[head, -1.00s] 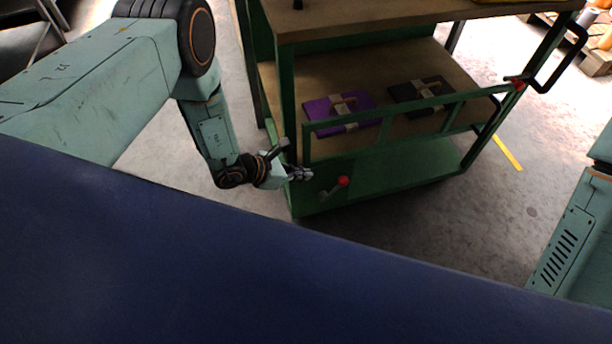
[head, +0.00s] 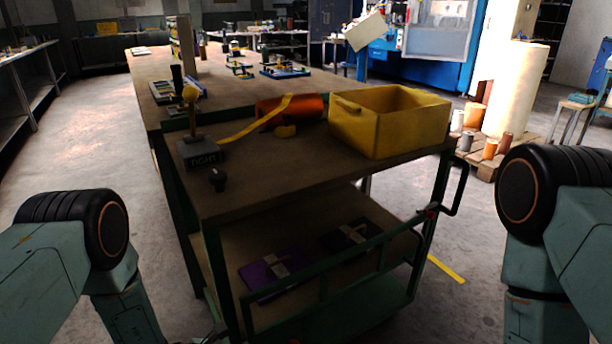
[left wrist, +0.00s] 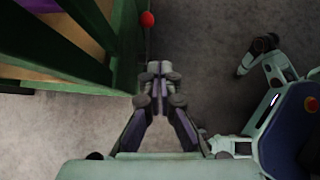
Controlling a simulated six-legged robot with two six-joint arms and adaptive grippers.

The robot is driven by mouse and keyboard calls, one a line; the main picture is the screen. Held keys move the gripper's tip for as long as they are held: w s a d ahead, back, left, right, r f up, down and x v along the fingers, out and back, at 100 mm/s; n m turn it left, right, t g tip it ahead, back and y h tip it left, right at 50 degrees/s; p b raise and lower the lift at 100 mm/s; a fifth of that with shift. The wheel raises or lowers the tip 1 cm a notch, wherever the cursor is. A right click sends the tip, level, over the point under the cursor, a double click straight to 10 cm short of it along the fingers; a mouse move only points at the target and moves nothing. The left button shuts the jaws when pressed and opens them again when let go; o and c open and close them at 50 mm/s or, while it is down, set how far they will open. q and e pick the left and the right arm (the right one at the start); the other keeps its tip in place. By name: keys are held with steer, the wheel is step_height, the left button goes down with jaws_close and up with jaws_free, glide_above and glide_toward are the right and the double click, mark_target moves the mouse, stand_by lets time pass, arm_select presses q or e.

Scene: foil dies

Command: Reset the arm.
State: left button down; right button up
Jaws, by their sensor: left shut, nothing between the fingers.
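My left gripper (left wrist: 158,72) shows in the left wrist view with its fingers together and nothing between them. It is over the grey floor, beside the green frame of the cart (left wrist: 128,45). A lever with a red knob (left wrist: 148,19) is just beyond the fingertips, apart from them. In the head view my left arm comes in at the lower left and runs down out of the picture. My right arm hangs at the right edge, and its gripper is not shown.
A purple packet (head: 272,272) and a black packet (head: 346,242) lie on the lower shelf.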

arm_select(q)
steer(key=s+a+f+m+g+y, duration=0.1)
steer(key=s+f+m+g, duration=0.15)
steer(key=s, duration=0.55)
steer(key=s+a+f+m+g+y, duration=0.1)
steer(key=s+f+m+g, duration=0.2)
steer(key=s, duration=0.5)
steer(key=s+a+r+m+g+y, duration=0.4)
steer(key=s+a+m+y, duration=0.2)
steer(key=s+a+m, duration=0.45)
steer(key=s+d+r+m+t+h, duration=0.1)
steer(key=s+d+r+m+t, duration=0.1)
steer(key=d+r+m+t, duration=0.2)
step_height(320, 180, up, 4)
steer(key=d+m, duration=0.2)
steer(key=m, duration=0.3)
steer(key=shift+d+p, duration=0.3)
steer(key=shift+p, duration=0.05)
